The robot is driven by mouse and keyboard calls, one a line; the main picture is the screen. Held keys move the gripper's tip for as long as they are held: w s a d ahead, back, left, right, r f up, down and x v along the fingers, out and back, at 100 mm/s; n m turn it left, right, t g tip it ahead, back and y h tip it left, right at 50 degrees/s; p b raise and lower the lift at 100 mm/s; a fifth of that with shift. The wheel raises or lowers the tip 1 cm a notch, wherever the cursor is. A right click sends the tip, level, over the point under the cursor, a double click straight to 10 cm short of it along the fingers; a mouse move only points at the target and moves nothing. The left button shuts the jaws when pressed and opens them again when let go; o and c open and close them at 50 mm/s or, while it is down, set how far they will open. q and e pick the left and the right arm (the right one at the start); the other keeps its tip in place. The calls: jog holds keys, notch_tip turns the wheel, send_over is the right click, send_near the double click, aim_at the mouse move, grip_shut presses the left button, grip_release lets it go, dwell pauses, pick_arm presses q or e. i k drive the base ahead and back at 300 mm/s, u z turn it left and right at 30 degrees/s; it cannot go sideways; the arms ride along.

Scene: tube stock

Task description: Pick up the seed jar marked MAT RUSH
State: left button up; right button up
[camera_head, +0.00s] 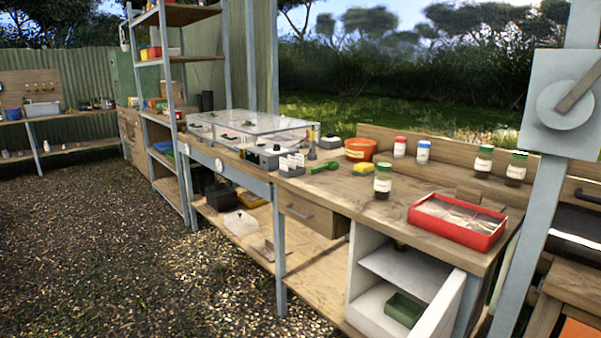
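Several small labelled jars stand upright on the wooden bench. One green-lidded jar (382,181) stands near the middle of the bench top, left of the red tray. Two more green-lidded jars stand at the back right, a left one (483,161) and a right one (517,168). A red-lidded jar (400,147) and a blue-lidded jar (423,152) stand along the back board. The lettering on every label is too small to read, so I cannot tell which is MAT RUSH. Neither of my grippers is in view.
A red tray (411,215) with packets sits at the bench's right end. An orange tub (360,149), yellow sponge (362,169) and green tool (325,167) lie left of the jars. A clear covered case (262,124) stands farther left. A grey post (552,170) rises at right. Gravel ground lies open at left.

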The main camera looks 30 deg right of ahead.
aim_at(382, 179)
jog(key=u, duration=0.15)
jog(key=i, duration=2)
jog(key=z, duration=0.4)
